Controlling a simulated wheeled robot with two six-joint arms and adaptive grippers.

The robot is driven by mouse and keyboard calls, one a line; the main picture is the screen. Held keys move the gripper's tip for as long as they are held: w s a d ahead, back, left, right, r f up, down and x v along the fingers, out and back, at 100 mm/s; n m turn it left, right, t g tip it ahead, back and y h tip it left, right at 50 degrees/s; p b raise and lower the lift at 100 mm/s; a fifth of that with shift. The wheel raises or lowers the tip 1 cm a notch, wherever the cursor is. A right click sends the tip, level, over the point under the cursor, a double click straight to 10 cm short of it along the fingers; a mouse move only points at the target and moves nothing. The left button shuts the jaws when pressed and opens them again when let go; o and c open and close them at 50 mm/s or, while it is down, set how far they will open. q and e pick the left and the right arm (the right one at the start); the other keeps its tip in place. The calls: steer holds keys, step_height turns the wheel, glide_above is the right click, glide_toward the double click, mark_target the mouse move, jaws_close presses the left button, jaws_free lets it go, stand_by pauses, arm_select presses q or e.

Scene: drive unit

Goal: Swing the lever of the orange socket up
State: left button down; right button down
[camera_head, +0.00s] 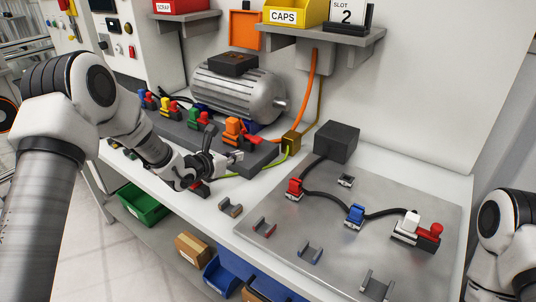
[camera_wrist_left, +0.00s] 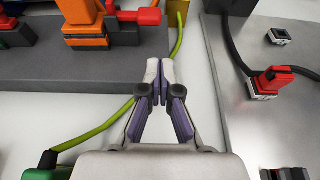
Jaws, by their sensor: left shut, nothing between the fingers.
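The orange socket (camera_head: 233,128) stands at the right end of the dark grey rail on the bench, in front of the motor. Its red lever (camera_head: 250,140) reaches out to the right, low beside the socket. The socket (camera_wrist_left: 84,30) and the lever (camera_wrist_left: 138,17) also show at the top left of the left wrist view. My left gripper (camera_head: 238,156) is just in front of the rail's right end, near the lever but apart from it. Its fingers (camera_wrist_left: 160,80) are shut and empty. My right gripper is out of the picture; only part of that arm shows.
Green, yellow and blue sockets stand left along the rail (camera_head: 262,158). A green-yellow cable (camera_head: 245,176) runs beneath my left gripper to a brass-coloured block (camera_head: 291,142). A metal plate (camera_head: 330,225) with red, blue and white connectors lies to the right. The motor (camera_head: 238,92) stands behind.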

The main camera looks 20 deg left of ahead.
mark_target(255, 158)
arm_select(q)
steer(key=x, duration=1)
steer(key=shift+a+r, duration=0.1)
steer(key=shift+a, duration=0.1)
